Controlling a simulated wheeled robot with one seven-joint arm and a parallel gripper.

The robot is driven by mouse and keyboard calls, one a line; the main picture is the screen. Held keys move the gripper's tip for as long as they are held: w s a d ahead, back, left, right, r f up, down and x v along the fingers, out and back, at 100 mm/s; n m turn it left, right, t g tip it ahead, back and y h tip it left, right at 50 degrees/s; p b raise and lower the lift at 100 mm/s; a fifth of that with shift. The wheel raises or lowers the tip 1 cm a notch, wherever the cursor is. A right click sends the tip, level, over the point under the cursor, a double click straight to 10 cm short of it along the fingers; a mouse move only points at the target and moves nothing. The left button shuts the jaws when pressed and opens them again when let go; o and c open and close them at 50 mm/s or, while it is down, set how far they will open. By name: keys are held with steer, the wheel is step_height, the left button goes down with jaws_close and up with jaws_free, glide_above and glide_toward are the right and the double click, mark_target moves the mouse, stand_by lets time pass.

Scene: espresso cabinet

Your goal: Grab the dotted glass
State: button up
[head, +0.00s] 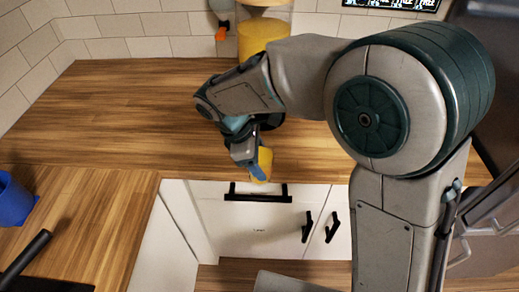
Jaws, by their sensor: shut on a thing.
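My gripper (254,172) is near the front edge of the wooden counter, at the centre of the head view. It is shut on a small yellow thing, which I take for the dotted glass (265,160). My fingers hide part of it. Its dots are too small to make out. In this view it overlaps the counter edge and the white drawer front; I cannot tell how high it is held.
The wooden counter (120,110) has wide free room left of my arm. A larger yellow container (262,35) stands at the back by the tiled wall. A blue container (12,200) and a black handle (25,258) are at the left. Cabinets with black handles (258,197) are below.

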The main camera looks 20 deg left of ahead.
steer(key=shift+s+d+b, duration=0.15)
steer(key=shift+s+d, duration=0.05)
steer(key=shift+s, duration=0.65)
steer(key=shift+s+d+b, duration=0.1)
steer(key=shift+s+d, duration=0.1)
steer(key=shift+s, duration=0.7)
steer(key=shift+s+d+b, duration=0.15)
steer(key=shift+s+d, duration=0.05)
steer(key=shift+s, duration=0.65)
steer(key=shift+s, duration=0.15)
